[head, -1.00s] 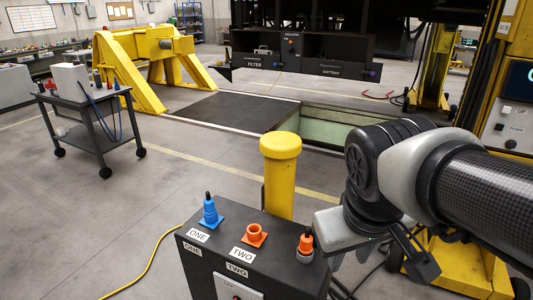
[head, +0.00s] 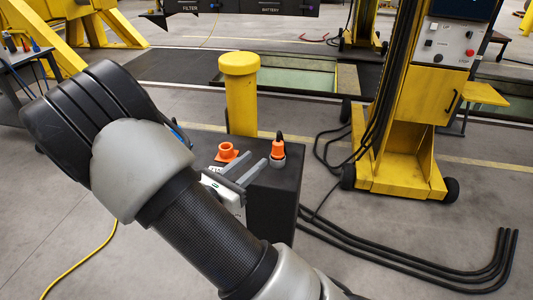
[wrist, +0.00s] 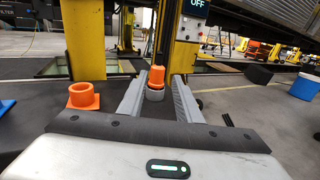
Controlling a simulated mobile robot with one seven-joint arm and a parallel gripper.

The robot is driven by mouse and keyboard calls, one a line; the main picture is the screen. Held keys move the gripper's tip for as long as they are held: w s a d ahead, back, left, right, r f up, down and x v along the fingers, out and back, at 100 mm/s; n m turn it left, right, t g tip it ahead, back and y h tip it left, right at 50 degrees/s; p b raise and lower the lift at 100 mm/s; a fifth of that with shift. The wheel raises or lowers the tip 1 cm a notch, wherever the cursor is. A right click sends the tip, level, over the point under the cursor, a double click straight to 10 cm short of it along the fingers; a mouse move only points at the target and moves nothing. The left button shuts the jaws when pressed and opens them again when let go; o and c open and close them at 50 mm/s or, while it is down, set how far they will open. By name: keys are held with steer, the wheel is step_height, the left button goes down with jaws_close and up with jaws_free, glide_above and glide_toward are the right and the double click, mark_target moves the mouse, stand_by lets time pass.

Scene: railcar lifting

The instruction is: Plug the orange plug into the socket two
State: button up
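The orange plug (head: 278,149), with a black cable end on top, stands upright in a grey holder at the right of the black box (head: 285,200). The orange socket two (head: 227,153) is an empty-looking ring on the same box, left of the plug. My gripper (head: 253,162) is open, its two grey fingers pointing towards the plug. In the wrist view, the plug (wrist: 156,77) shows between the fingertips and appears just beyond them; contact cannot be told. Socket two (wrist: 82,96) is left of the left finger.
A yellow post (head: 241,95) stands behind the box. A yellow lifting column (head: 410,120) with a control panel is to the right. Black cables (head: 420,255) lie on the floor right of the box. My arm hides most of the blue plug (head: 178,131).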

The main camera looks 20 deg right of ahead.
mark_target(277, 140)
steer(key=x, duration=1.2)
steer(key=shift+w, duration=0.15)
steer(key=shift+r+x, duration=0.2)
steer(key=shift+x, duration=2.45)
jaws_close()
